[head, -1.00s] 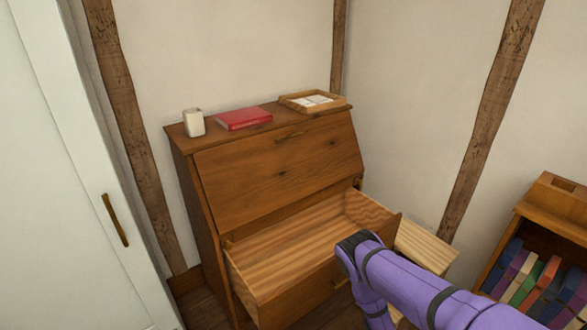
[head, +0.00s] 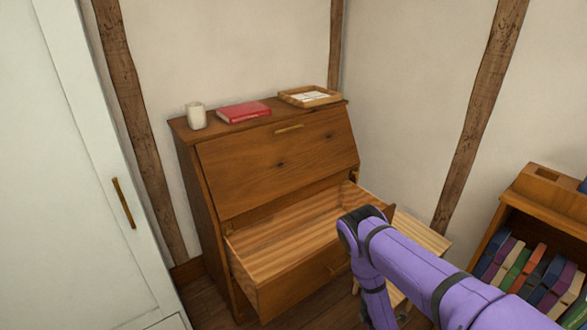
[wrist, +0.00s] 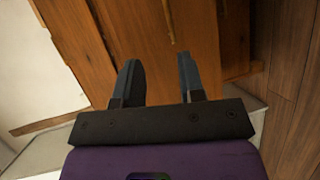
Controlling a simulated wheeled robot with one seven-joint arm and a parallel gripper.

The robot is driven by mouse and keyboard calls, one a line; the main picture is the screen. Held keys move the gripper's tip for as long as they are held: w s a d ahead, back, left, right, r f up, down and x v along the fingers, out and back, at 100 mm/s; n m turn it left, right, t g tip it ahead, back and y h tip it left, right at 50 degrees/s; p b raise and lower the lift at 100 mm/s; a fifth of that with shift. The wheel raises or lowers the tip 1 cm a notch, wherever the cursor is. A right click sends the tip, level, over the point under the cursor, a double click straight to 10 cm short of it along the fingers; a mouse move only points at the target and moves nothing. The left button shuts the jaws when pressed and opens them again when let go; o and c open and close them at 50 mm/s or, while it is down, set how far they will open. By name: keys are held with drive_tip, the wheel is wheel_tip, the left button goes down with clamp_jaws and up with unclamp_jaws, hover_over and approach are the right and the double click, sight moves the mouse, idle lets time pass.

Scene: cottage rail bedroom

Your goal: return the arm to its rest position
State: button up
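My purple arm (head: 415,270) reaches in from the lower right of the head view, bent at a dark elbow in front of the open drawer. My gripper lies below the frame of the head view. In the wrist view my gripper (wrist: 158,85) shows two dark fingers standing apart with nothing between them. Brown wood panels (wrist: 150,30) fill the view beyond the fingertips; I cannot tell how far off they are.
A wooden bureau (head: 275,165) has its drawer (head: 295,235) pulled out, and the drawer looks empty. On top are a white cup (head: 196,116), a red book (head: 243,112) and a wooden tray (head: 311,97). A white wardrobe (head: 75,150) stands left, a bookcase (head: 545,205) right.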

drive_tip(key=w+a+r+m+g+h, duration=0.1)
drive_tip(key=w+r+m, duration=0.2)
drive_tip(key=w+r, duration=0.6)
drive_tip(key=w+r+m+g+h, duration=0.1)
drive_tip(key=w+r+m+h, duration=0.15)
drive_tip(key=w+r, duration=0.7)
drive_tip(key=s+d+r+m+g, duration=0.1)
drive_tip(key=s+r+m, duration=0.2)
drive_tip(key=r, duration=1.2)
drive_tip(key=s+d+r+m+g, duration=0.1)
drive_tip(key=s+r+m+g, duration=0.2)
drive_tip(key=r, duration=1.2)
drive_tip(key=s+d+r+m+g+y, duration=0.15)
drive_tip(key=s+r+m, duration=0.35)
drive_tip(key=s+r, duration=1.35)
drive_tip(key=s+d+r+m+g, duration=0.1)
drive_tip(key=s+r, duration=0.2)
drive_tip(key=s, duration=0.9)
drive_tip(key=s+r+m+g, duration=0.1)
drive_tip(key=s+r+m, duration=0.1)
drive_tip(key=s, duration=1.1)
drive_tip(key=shift+d+r+h, duration=0.3)
drive_tip(key=shift+d+r, duration=0.05)
drive_tip(key=shift+r, duration=0.05)
